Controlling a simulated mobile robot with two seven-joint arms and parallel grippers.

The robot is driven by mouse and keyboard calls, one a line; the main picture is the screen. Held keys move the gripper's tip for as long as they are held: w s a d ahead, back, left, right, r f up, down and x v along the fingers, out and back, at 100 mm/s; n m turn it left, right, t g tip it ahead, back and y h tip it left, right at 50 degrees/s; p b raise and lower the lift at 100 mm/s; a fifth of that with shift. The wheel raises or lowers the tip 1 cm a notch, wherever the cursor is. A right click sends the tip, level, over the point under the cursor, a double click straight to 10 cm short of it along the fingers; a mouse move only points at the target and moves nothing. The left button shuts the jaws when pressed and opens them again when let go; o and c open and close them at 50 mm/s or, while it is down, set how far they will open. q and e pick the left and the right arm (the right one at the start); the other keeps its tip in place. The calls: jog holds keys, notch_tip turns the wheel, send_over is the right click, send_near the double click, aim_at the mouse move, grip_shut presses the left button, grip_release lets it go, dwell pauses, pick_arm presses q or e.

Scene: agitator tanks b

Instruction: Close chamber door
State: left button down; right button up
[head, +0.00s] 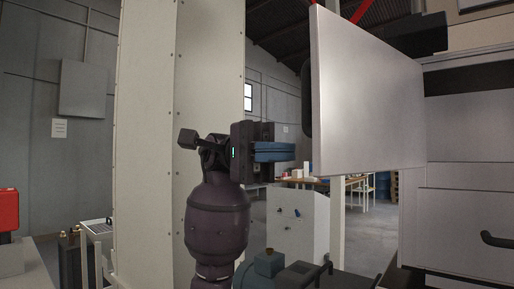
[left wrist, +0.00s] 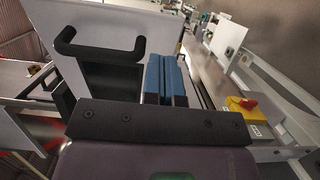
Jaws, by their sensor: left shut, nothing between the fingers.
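The chamber door (head: 368,95) is a flat light-grey panel that stands open at the right of the head view, swung out from the grey chamber (head: 460,205). Its dark handle (head: 306,100) shows at the panel's left edge. In the left wrist view the door (left wrist: 112,85) carries a black bar handle (left wrist: 100,47). My left gripper (head: 290,151) has blue fingers, shut and empty, just left of the door's lower left corner and below the handle. In the left wrist view its fingers (left wrist: 168,70) lie right of the handle, apart from it. My right gripper is out of view.
A tall cream column (head: 160,140) stands left of my left arm. A white cabinet (head: 298,222) with small knobs and a blue-grey motor (head: 265,265) stand low behind. A yellow box with a red button (left wrist: 243,107) is at the right in the wrist view.

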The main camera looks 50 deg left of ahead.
pick_arm(q)
jog(key=shift+s+d+p, duration=0.1)
jog(key=shift+d+p, duration=0.3)
jog(key=shift+d, duration=2.3)
jog(key=shift+d, duration=0.1)
